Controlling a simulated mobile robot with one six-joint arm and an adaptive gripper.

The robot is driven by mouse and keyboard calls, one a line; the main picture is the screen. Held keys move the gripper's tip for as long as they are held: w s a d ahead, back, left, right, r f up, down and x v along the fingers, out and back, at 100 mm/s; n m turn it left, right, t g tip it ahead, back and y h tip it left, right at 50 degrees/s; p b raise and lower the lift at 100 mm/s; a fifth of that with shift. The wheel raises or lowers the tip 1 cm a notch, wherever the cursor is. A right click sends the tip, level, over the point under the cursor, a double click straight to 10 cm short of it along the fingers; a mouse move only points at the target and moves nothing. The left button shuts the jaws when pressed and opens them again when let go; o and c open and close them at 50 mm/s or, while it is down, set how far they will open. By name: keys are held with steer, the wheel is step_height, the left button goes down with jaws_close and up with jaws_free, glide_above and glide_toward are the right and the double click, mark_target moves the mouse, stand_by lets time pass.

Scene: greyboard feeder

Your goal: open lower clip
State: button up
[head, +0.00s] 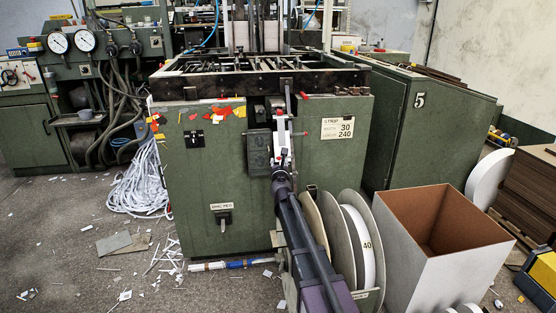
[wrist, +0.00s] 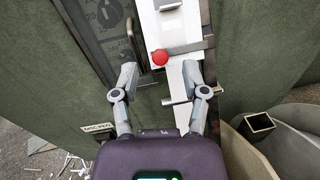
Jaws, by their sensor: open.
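A white strip guide (head: 281,126) runs down the front of the green machine in the head view; it also shows in the wrist view (wrist: 180,30). My gripper (wrist: 161,78) is open and empty. Its fingers are on either side of the guide, with the knob just beyond and between the tips. I cannot tell whether they touch anything.
A grey bar (wrist: 180,101) lies low across the guide, between my fingers. Large reels (head: 340,240) and an open box (head: 440,235) stand at lower right. Paper scraps litter the floor at left.

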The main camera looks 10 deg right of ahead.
mark_target(279, 158)
steer(key=shift+w+d, duration=0.15)
steer(key=shift+w, duration=0.7)
steer(key=shift+w+d, duration=0.1)
steer(key=shift+w, duration=0.7)
jaws_close()
steer(key=shift+a, duration=0.2)
steer(key=shift+d, duration=0.15)
